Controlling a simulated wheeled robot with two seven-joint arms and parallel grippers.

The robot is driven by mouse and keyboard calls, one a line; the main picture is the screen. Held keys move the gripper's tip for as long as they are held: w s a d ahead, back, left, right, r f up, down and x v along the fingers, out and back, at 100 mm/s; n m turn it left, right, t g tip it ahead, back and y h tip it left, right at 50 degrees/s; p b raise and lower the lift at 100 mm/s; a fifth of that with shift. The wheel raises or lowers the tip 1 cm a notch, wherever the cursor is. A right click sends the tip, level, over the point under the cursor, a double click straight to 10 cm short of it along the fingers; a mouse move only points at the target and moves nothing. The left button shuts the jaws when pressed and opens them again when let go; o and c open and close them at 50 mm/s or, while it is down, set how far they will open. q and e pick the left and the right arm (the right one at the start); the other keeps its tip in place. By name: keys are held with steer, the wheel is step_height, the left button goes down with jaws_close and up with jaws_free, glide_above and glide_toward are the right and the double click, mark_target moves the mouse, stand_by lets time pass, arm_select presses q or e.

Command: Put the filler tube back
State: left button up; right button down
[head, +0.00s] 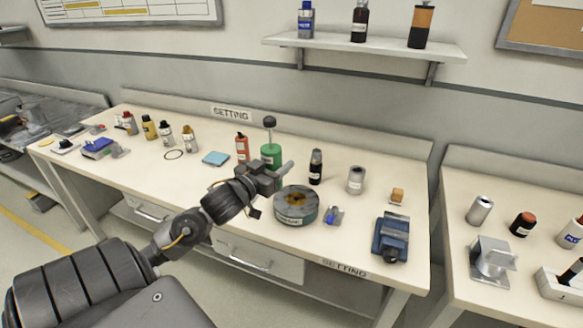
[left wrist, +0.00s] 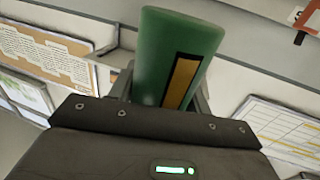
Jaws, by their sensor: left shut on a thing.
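My left gripper (head: 277,172) is over the bench, just behind and left of a round drum (head: 297,206). In the left wrist view, it is shut on a green cylinder (left wrist: 165,45) with a yellow and black strip, which I take for the filler tube. In the head view, a green body (head: 271,155) with a pale label shows right at the gripper, with a thin stem and black ball (head: 269,122) above it. The gripper hides its lower part, so I cannot tell whether it touches the bench. My right gripper is not in view.
A black bottle (head: 316,167) and a grey can (head: 356,180) stand to the right. A blue vise-like block (head: 391,237) sits at the front right. A blue pad (head: 216,158) lies to the left.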

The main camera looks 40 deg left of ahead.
mark_target(272, 168)
arm_select(q)
steer(key=shift+s+r, duration=0.3)
steer(key=shift+s, duration=0.4)
steer(key=shift+s+r, duration=0.35)
steer(key=shift+s, duration=0.3)
steer(key=shift+s+r, duration=0.3)
steer(key=shift+s, duration=0.4)
